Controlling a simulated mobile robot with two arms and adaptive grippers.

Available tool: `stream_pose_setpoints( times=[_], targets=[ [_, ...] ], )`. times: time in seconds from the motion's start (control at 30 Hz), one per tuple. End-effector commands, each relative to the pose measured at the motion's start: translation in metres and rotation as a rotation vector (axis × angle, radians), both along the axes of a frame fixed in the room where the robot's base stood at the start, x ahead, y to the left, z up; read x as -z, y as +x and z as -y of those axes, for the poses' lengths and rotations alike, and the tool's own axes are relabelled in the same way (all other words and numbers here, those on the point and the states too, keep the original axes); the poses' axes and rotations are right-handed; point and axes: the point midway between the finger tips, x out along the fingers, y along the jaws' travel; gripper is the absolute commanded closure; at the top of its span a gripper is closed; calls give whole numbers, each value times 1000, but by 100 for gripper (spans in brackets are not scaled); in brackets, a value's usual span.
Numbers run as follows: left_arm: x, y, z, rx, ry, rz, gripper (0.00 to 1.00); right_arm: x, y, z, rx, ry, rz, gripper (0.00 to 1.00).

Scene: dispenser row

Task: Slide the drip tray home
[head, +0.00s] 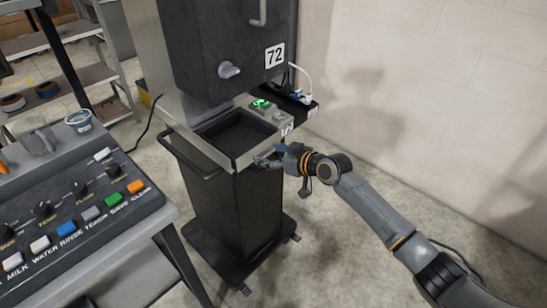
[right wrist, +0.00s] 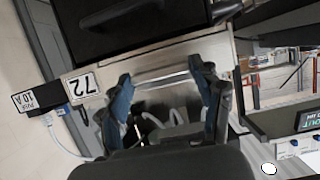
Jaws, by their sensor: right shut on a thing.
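The drip tray (head: 238,132) is a dark, shallow, empty tray with a pale metal front, low on the dispenser marked 72 (head: 225,45). My right gripper (head: 264,158) is at the right part of the tray's front. In the right wrist view, its two fingers (right wrist: 163,90) are on either side of a pale bar at the tray's front, and it is shut on this handle. The dark tray also shows at the top of that view (right wrist: 140,25). How far the tray stands out of its slot is hard to tell. My left gripper is not in view.
A black rail (head: 190,165) runs along the dispenser's left side. A green-lit switch box (head: 265,108) and plugged-in cables sit right of the tray. A button console (head: 75,220) fills the left foreground. Clear floor and a pale wall (head: 430,90) lie to the right.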

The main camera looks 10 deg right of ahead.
Motion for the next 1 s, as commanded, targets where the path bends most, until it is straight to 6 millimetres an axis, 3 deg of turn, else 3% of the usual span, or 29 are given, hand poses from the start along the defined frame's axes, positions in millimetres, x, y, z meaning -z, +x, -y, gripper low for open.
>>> stream_pose_setpoints(
  times=[0.27, 0.3, 0.4, 0.8, 1.0],
  targets=[
    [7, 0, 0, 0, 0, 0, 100, -1, 9, -6, 1, 2, 5, 92],
    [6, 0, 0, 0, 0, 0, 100, -2, 8, -6, 1, 1, 4, 26],
    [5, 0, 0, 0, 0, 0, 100, -1, 8, -5, 1, 1, 3, 8],
    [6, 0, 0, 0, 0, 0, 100, 1, 5, -3, 1, -3, -2, 8],
    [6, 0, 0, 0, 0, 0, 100, -8, -11, 9, 0, -4, 2, 8]
  ],
)
